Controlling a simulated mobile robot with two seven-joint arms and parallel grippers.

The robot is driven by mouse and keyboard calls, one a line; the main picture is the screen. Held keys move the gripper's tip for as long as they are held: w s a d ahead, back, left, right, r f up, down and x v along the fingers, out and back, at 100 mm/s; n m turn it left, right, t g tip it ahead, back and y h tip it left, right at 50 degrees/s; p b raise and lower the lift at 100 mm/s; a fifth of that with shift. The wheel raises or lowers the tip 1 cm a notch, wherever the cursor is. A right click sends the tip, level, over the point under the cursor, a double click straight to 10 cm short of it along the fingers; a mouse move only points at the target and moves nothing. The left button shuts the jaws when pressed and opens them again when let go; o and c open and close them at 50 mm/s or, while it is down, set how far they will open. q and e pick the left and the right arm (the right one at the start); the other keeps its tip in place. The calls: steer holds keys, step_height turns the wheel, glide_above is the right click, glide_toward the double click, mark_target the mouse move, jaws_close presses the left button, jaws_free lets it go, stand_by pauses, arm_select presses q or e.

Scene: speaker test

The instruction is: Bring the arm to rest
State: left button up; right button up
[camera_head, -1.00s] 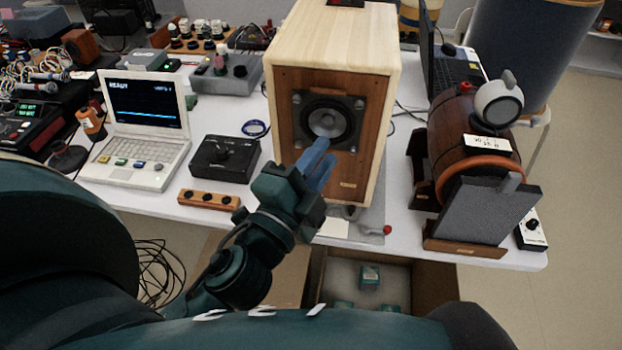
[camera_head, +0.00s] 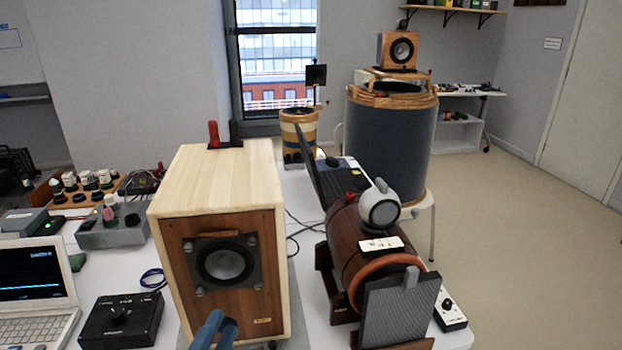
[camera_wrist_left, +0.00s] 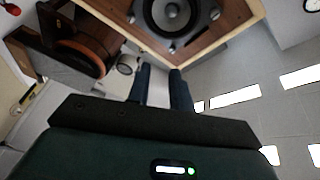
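My left gripper (camera_head: 217,332) shows only as two blue fingertips at the bottom edge of the head view, in front of the wooden speaker's lower front. In the left wrist view its two blue fingers (camera_wrist_left: 162,88) stand apart with a pale gap and nothing held between them. The light wooden box speaker (camera_head: 222,185) stands on the white table, and its dark round driver also shows at the top of the left wrist view (camera_wrist_left: 172,14). The rest of my left arm is out of the head view. My right gripper is in neither view.
A barrel-shaped speaker (camera_head: 345,250) with a grey panel (camera_head: 400,312) stands to the right. A black box (camera_head: 121,320) and a laptop (camera_head: 35,285) are at left. A large dark drum (camera_head: 388,140) stands behind. The floor at right (camera_head: 540,260) is clear.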

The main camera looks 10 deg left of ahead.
arm_select(q)
steer(key=s+f+n+g+p, duration=0.1)
steer(key=f+n+g, duration=0.1)
steer(key=f, duration=0.5)
steer(key=s+d+f+n+g+h+p, duration=0.1)
steer(key=s+f+n+g, duration=0.1)
steer(key=f+n, duration=0.3)
steer(key=s+f+n+g+p, duration=0.1)
steer(key=f+n+g, duration=0.3)
steer(key=f, duration=0.6)
steer(key=shift+s+d+h, duration=0.25)
steer(key=shift+s+h, duration=0.15)
steer(key=shift+s, duration=0.35)
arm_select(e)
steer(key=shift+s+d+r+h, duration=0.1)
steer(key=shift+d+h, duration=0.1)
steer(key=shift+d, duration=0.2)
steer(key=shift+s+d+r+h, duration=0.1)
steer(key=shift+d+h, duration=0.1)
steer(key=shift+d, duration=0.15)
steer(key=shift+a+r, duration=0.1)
